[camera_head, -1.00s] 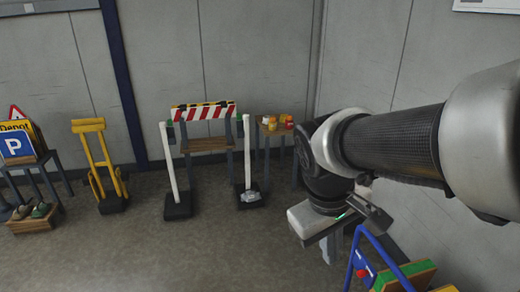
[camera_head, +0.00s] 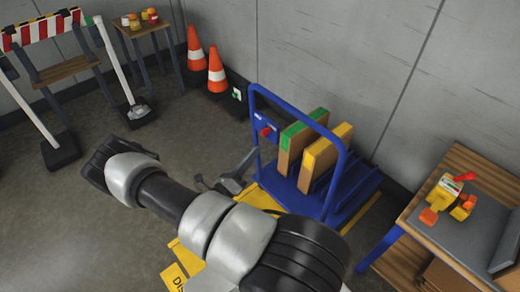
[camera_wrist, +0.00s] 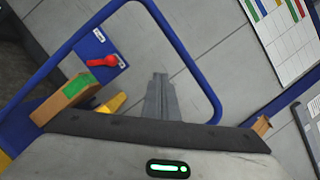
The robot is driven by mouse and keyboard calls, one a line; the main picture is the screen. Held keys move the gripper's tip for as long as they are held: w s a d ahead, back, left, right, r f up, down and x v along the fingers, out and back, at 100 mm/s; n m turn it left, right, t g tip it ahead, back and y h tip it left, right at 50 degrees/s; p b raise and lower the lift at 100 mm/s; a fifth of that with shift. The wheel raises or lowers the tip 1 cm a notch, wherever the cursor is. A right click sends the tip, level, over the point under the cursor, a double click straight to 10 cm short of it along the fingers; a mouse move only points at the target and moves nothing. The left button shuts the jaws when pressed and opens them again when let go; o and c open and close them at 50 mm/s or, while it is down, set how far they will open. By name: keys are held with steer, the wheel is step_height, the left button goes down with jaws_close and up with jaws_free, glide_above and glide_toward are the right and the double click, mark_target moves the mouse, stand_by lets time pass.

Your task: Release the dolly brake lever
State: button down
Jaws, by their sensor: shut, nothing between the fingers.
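The blue dolly (camera_head: 345,185) stands in the middle right of the head view, with a tall tube handle. A red brake lever (camera_head: 265,131) sits on a blue plate within the handle. In the wrist view the red lever (camera_wrist: 103,61) lies left of my gripper (camera_wrist: 160,78), inside the blue handle frame (camera_wrist: 188,62). My gripper's grey fingers are together and empty, apart from the lever. In the head view my gripper (camera_head: 246,162) is left of the dolly, partly hidden by my arm.
The dolly carries a green-topped board (camera_head: 300,138) and a yellow-topped board (camera_head: 326,158). Two traffic cones (camera_head: 216,70) stand behind it by the wall. A wooden table (camera_head: 420,228) with a yellow toy-like object (camera_head: 445,190) is at right.

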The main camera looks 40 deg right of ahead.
mark_target(264, 134)
step_height(264, 134, down, 11)
steer(key=n+t+y+b, duration=0.1)
steer(key=n+t+y, duration=0.2)
steer(key=n+t, duration=0.4)
steer(key=n, duration=0.2)
steer(key=shift+a+f+n+t+y+b, duration=0.2)
steer(key=shift+n+t+y+b, duration=0.1)
steer(key=shift+t+b, duration=0.1)
steer(key=b+x, duration=0.1)
steer(key=x, duration=1.3)
steer(key=shift+r, duration=0.15)
